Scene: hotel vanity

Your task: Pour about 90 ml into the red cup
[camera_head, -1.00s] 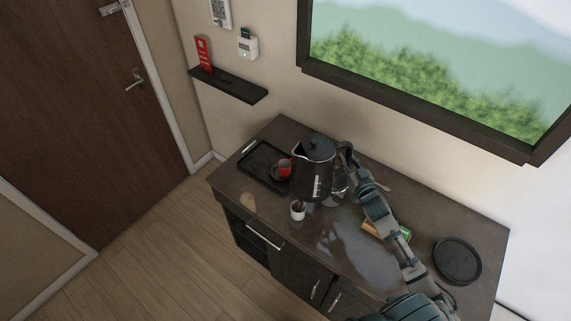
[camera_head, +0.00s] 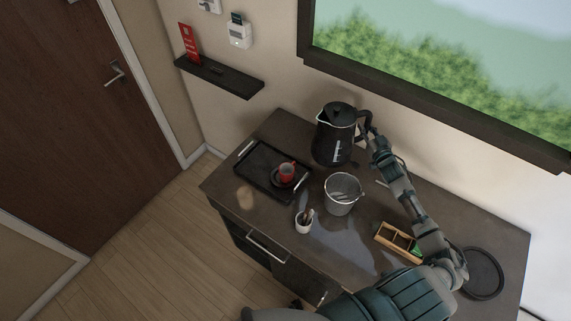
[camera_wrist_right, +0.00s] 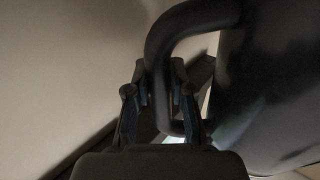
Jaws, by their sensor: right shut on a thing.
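The red cup (camera_head: 287,171) stands upright on a dark saucer on the black tray (camera_head: 252,178) at the left of the vanity top. My right gripper (camera_head: 367,131) is shut on the handle of the black kettle (camera_head: 334,146). The kettle is nearly upright at the back of the vanity, right of the red cup, with its spout toward the left. I cannot tell surely whether its base touches the top. The right wrist view shows my right gripper's fingers (camera_wrist_right: 160,105) around the curved handle, with the dark kettle body (camera_wrist_right: 275,90) at right. My left gripper is not visible.
A clear ice bucket (camera_head: 343,195) stands right of the tray. A small white cup with sticks (camera_head: 304,222) is in front. A wooden box (camera_head: 396,240) and a round black tray (camera_head: 483,273) lie to the right. A shelf (camera_head: 219,77) juts from the wall.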

